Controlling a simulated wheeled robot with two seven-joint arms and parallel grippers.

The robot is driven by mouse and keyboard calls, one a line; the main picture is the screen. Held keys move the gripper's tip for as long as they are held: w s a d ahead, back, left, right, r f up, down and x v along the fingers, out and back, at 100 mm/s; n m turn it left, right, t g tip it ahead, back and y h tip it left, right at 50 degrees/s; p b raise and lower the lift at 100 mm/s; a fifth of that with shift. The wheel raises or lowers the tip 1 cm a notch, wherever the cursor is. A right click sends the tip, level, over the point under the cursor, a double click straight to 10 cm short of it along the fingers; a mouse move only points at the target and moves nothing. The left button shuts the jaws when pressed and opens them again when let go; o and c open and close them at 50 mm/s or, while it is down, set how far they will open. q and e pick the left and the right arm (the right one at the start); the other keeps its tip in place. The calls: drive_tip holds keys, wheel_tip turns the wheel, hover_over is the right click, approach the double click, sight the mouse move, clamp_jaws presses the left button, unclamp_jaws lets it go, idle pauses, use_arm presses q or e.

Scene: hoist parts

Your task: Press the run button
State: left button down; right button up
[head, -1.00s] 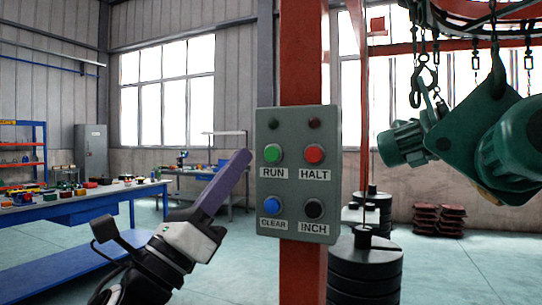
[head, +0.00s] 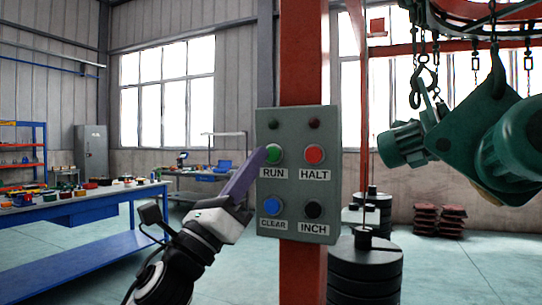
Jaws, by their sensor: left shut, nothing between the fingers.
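The green run button (head: 275,154) is at the upper left of a grey control panel (head: 293,185) on a red post, above the label RUN. My left gripper (head: 266,153) comes in from the lower left with its purple fingers shut and empty. Its fingertips overlap the left edge of the run button in the head view; I cannot tell whether they touch it. The red HALT button (head: 314,154) is to the right, the blue CLEAR button (head: 271,206) below, and the black INCH button (head: 314,209) at lower right. Two dark lamps sit along the top. My right gripper is not in view.
The red post (head: 302,60) stands behind the panel. Green hoist motors (head: 402,145) hang on chains at the right. Stacked black weights (head: 364,270) stand on the floor right of the post. A blue workbench (head: 75,211) with small parts is at the left.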

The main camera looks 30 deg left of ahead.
sight(272, 154)
use_arm(q)
drive_tip(key=shift+w, duration=1.05)
idle(0.5)
idle(0.8)
drive_tip(key=shift+w, duration=0.15)
drive_tip(key=shift+w, duration=0.3)
